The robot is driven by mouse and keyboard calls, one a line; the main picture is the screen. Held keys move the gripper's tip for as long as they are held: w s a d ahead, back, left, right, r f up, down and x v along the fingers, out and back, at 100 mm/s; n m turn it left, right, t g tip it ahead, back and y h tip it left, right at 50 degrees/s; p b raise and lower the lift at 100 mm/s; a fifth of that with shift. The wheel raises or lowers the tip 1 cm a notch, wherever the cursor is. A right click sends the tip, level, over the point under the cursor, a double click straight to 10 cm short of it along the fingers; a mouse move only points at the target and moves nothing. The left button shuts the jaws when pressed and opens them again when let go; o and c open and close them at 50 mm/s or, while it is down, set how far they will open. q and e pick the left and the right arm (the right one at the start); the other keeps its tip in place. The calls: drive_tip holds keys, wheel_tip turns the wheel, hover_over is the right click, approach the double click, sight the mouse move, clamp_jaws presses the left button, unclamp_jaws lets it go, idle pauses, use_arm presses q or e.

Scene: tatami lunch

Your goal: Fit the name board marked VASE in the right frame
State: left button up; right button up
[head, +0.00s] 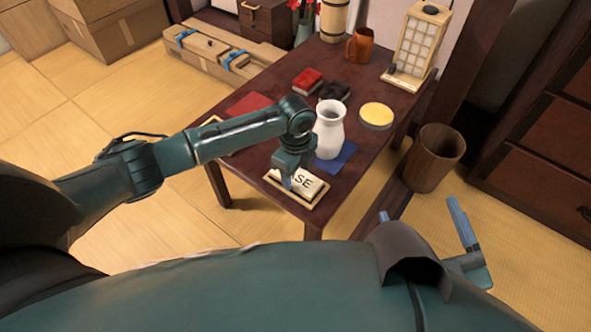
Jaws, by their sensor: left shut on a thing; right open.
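The name board (308,183) is white, and the letters "SE" show on it; the rest of the word is hidden behind my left gripper. My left gripper (287,183) points down and is shut on the board's left part. The board lies over or within a light wooden frame (294,198) at the near end of the table; I cannot tell whether it is fully seated. A white vase (329,130) stands on a blue mat (345,157) just behind. Part of another light frame (211,120) shows behind my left arm. My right gripper (423,216) is open and empty, off the table.
The dark table (372,106) also holds a red mat (247,104), a red box (307,78), a dark object (334,91), a round yellow-topped item (376,115), a brown mug (360,46) and a lantern (413,45). A wooden bin (434,157) stands right of it.

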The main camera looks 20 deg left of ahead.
use_arm(q)
drive_tip(key=shift+f, duration=0.35)
use_arm(e)
drive_tip(key=shift+r, duration=0.1)
idle(0.6)
use_arm(q)
drive_tip(key=o, duration=1.1)
drive_tip(key=shift+c, duration=0.2)
drive_tip(key=shift+r+p, duration=0.5)
drive_tip(key=shift+r, duration=0.1)
wheel_tip(320, 180, up, 12)
drive_tip(key=p, duration=0.4)
use_arm(e)
drive_tip(key=shift+s+d+f+m+g+h, duration=0.1)
drive_tip(key=shift+d+f+m+g+h, duration=0.3)
drive_tip(key=shift+g+h, duration=0.3)
drive_tip(key=shift+s+d+f+m+g+h, duration=0.1)
drive_tip(key=shift+d+f+m+g+h, duration=0.25)
drive_tip(key=shift+m+g+h, duration=0.3)
drive_tip(key=shift+s+d+f+m+g+h, duration=0.1)
drive_tip(key=shift+d+f+m+g+h, duration=0.3)
drive_tip(key=shift+g, duration=0.45)
use_arm(q)
drive_tip(key=shift+r, duration=0.1)
use_arm(e)
drive_tip(key=shift+a+r, duration=0.1)
